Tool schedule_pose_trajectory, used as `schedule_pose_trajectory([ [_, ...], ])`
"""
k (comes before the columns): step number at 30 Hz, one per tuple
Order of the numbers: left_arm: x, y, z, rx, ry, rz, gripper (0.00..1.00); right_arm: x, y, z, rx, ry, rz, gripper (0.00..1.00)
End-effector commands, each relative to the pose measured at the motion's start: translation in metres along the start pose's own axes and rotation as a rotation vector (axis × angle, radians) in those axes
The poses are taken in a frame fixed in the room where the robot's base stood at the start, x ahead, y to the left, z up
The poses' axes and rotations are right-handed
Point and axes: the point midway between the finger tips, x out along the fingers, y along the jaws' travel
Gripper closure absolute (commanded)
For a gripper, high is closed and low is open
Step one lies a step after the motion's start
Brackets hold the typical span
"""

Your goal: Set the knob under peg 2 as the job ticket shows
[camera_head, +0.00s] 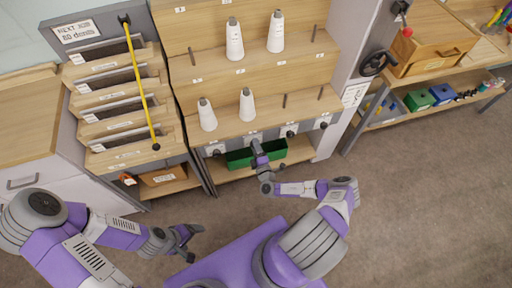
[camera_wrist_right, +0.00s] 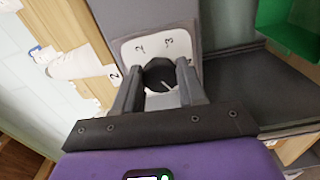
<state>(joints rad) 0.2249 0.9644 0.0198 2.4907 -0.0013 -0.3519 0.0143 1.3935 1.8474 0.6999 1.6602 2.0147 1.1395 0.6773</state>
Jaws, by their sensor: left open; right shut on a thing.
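The knob under peg 2 (camera_wrist_right: 160,75) is black with a pale pointer line, on a white dial plate (camera_wrist_right: 184,43) where marks 2 and 3 are readable. My right gripper (camera_wrist_right: 160,90) is shut on this knob; in the head view the gripper (camera_head: 259,158) is at the front of the thread rack, hiding the knob. A shelf label "2" shows beside it in the wrist view. The job ticket (camera_head: 78,32) is at upper left; its large print reads "NEXT" and roughly "80 den", the rest unclear. My left gripper (camera_head: 184,242) is open and empty above the floor.
White thread cones (camera_head: 247,105) stand on the rack's pegs. Other knobs (camera_head: 291,133) line its lower front. A green bin (camera_head: 290,152) is just below the knobs. A yellow rod (camera_head: 139,85) crosses the slotted rack at left. The floor (camera_head: 420,200) at right is clear.

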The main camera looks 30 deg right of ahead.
Motion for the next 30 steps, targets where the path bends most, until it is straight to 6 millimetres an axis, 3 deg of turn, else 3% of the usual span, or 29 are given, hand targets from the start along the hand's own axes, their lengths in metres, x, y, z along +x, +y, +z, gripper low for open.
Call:
schedule_pose_trajectory([
  [16,0.0005,-0.0002,0.0,0.0,0.0,0.0,0.14,-0.0002,-0.0002,-0.0015,0.026,0.003,-0.001,0.9],
  [17,0.0005,-0.0002,0.0,0.0,0.0,0.0,0.14,-0.0002,-0.0002,-0.0015,0.026,0.003,-0.001,0.55],
  [21,0.0005,-0.0002,0.0,0.0,0.0,0.0,0.14,-0.0002,-0.0002,-0.0011,0.024,0.002,-0.001,0.34],
  [30,-0.0001,0.0001,0.0,0.0,0.0,0.0,0.14,-0.0018,0.0,-0.0003,0.022,0.001,-0.001,0.34],
])
